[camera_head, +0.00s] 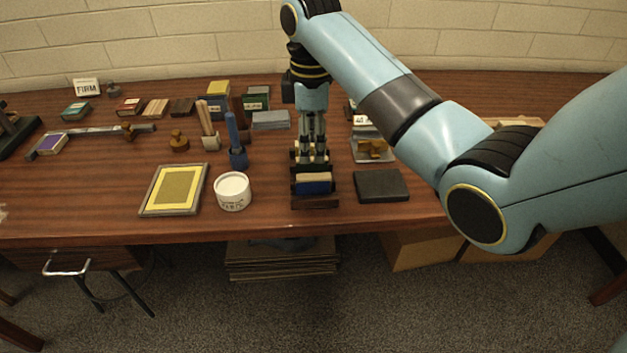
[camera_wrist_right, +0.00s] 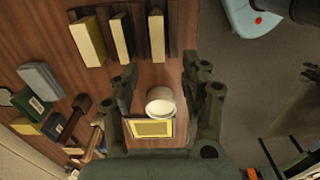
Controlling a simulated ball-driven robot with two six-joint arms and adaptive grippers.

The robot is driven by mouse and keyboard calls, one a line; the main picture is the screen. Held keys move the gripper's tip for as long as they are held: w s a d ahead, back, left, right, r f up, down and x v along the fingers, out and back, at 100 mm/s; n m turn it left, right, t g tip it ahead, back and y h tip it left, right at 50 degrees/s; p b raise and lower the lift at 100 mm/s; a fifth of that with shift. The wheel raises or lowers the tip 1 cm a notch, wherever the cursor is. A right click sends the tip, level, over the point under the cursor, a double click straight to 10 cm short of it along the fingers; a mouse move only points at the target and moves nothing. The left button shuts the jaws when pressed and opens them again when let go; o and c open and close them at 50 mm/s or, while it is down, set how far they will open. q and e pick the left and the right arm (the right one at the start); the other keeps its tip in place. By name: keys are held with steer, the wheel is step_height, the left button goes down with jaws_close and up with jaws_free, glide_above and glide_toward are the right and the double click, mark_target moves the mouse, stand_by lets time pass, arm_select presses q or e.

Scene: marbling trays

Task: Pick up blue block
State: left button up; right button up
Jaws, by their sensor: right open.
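The blue block (camera_head: 314,187) has a cream top edge and sits in a dark wooden rack (camera_head: 316,203) near the table's front edge. My right gripper (camera_head: 312,150) points down just behind the blue block, over the rack's rear part. In the right wrist view my right gripper (camera_wrist_right: 160,72) has its fingers wide apart with nothing held between them. Cream-edged blocks (camera_wrist_right: 121,37) stand in slots at the top of that view; I cannot tell which is the blue one. My left gripper is not in view.
A white tub (camera_head: 233,191) and a yellow framed panel (camera_head: 174,189) lie left of the rack. A dark flat slab (camera_head: 381,186) lies right of it. A blue-handled brush (camera_head: 236,145) stands behind the tub. Boxes and stamps crowd the table's back left.

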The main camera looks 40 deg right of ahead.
mark_target(314, 176)
steer(key=shift+w+f, duration=0.1)
steer(key=shift+w, duration=0.15)
step_height(314, 176, down, 4)
steer(key=shift+s+f, duration=0.1)
steer(key=shift+f, duration=0.15)
steer(key=f, duration=0.5)
steer(key=shift+d+f+p, duration=0.2)
steer(key=shift+d+p, duration=0.1)
steer(key=shift+d, duration=0.05)
steer(key=shift+s, duration=0.1)
jaws_close()
